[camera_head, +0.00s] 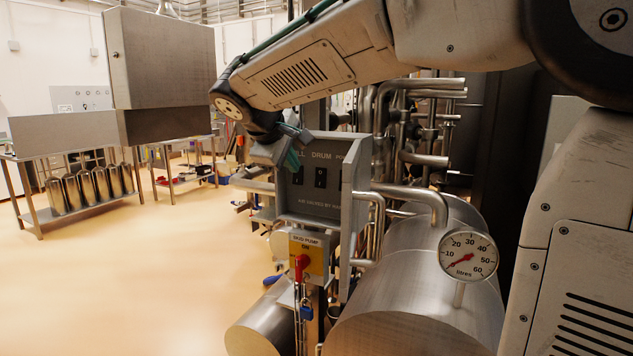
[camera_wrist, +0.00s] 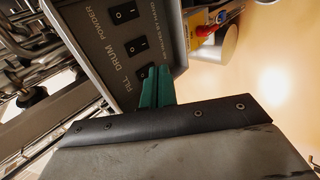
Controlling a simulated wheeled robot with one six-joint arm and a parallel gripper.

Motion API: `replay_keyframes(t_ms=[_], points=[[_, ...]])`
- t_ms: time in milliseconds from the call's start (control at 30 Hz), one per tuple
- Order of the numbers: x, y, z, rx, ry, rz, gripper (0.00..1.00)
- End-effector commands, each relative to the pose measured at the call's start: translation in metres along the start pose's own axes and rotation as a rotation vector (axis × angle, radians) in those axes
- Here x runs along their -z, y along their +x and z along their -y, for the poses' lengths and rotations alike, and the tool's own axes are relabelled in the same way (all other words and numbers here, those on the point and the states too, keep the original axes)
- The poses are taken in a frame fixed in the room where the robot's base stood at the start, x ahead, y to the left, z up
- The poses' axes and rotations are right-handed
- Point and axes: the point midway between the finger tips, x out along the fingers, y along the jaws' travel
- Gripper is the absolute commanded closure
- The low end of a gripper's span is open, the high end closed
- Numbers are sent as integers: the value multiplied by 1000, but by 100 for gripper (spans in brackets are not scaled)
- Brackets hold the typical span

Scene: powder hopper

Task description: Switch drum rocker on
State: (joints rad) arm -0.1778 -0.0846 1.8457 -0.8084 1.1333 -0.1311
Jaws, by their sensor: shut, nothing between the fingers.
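The grey switch panel (camera_head: 322,205) carries a row of black rockers labelled FILL, DRUM and POWDER. The drum rocker (camera_head: 320,177) is the middle one, and it shows unobstructed in the wrist view (camera_wrist: 133,46). Which way it is tipped is too small to tell. My gripper (camera_head: 293,161) has green fingers, closed together and empty. In the wrist view the fingertips (camera_wrist: 159,72) are in front of the panel, beside the fill rocker (camera_wrist: 143,72), and partly cover it. They are off to the FILL side of the drum rocker. Contact with the panel cannot be told.
The panel has raised side walls. The powder rocker (camera_wrist: 124,12) lies beyond the drum rocker. Below the panel is a yellow box with a red rotary switch (camera_head: 303,265). Pipes and a steel tank (camera_head: 410,290) with a dial gauge (camera_head: 467,256) stand at right. Open floor lies left.

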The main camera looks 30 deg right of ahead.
Motion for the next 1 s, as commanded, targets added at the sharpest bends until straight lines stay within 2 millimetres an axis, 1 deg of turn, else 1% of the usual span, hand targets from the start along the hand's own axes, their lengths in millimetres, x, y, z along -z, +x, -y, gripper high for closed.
replay_keyframes(t_ms=[167, 267, 500, 633, 700, 800, 1000], points=[[2, 16, -1, -13, -21, 18, 100], [2, 32, -1, -12, -19, 18, 100], [0, 85, -1, -10, -19, 19, 100], [0, 110, -4, -12, -18, 17, 100], [0, 118, -12, -12, -16, 17, 100], [0, 127, -20, -12, -17, 15, 100], [1, 135, -26, -12, -17, 14, 100]])
